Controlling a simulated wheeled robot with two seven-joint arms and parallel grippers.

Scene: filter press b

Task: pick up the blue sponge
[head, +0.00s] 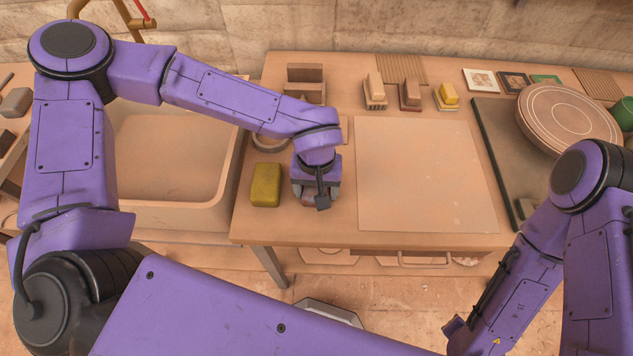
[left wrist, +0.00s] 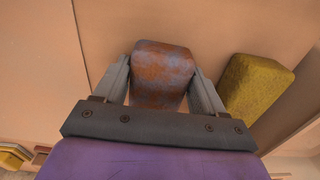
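My left gripper (head: 318,194) points down at the table, just right of a yellow sponge (head: 265,185). In the left wrist view, a rounded block (left wrist: 162,75), rusty brown with grey-blue patches, sits between the two fingers of this gripper (left wrist: 162,80). It may be the blue sponge; no plainly blue sponge shows. The fingers lie close along both its sides; I cannot tell whether they press on it. In the head view the gripper mostly hides it. The yellow sponge (left wrist: 255,85) lies to its right in the left wrist view. My right gripper is not clearly visible.
A basin (head: 170,160) lies left of the table. A pale square board (head: 425,175) lies right of my left gripper. Several brushes or blocks (head: 410,95) stand at the back. A dark slab (head: 495,135) and a round disc (head: 568,120) are at the right.

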